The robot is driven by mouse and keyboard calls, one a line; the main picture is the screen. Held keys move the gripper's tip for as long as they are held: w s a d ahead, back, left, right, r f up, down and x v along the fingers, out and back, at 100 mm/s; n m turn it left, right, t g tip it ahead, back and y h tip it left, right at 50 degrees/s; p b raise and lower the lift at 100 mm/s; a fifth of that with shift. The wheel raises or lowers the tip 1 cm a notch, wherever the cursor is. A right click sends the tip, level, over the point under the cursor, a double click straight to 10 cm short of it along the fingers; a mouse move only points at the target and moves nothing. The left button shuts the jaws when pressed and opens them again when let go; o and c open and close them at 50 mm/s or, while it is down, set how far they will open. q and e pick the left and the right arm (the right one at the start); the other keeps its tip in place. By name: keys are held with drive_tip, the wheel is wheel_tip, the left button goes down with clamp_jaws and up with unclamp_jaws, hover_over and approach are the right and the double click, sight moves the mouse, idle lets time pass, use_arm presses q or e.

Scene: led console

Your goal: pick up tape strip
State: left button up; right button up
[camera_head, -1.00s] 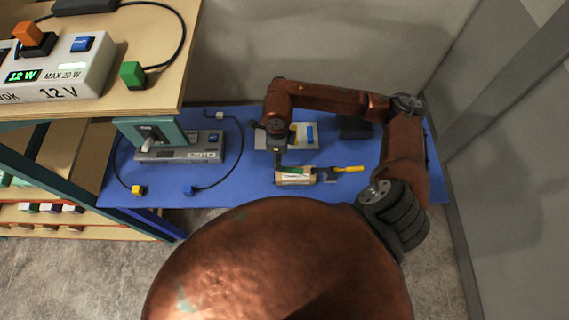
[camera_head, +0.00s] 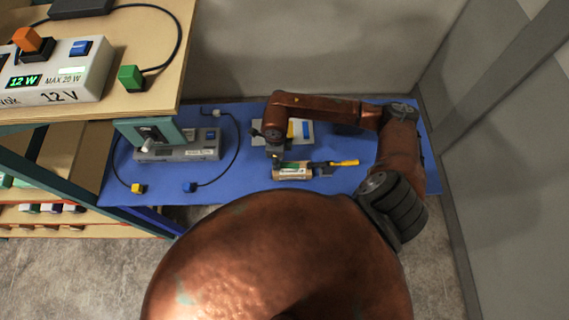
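The tape strip is hard to single out. Upright yellow and blue strips (camera_head: 307,129) show on a pale plate at the back of the blue tabletop, and one of them may be tape. My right gripper (camera_head: 275,158) points down at the left end of a small brown labelled box or roll (camera_head: 294,172), in front of that plate. It is small and dark, and its fingers cannot be made out. I cannot tell whether it touches the box or holds anything. My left gripper is not in view.
A yellow-handled tool (camera_head: 343,163) lies right of the brown box. A grey console (camera_head: 180,149) with cables, a yellow plug (camera_head: 137,188) and a blue plug (camera_head: 190,187) is to the left. A wooden shelf (camera_head: 160,70) with a 12 V unit stands nearer. The blue tabletop (camera_head: 235,190) is clear in front.

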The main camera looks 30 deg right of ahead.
drive_tip(key=c, duration=0.4)
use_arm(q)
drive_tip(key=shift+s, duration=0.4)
use_arm(e)
drive_tip(key=shift+o, duration=0.2)
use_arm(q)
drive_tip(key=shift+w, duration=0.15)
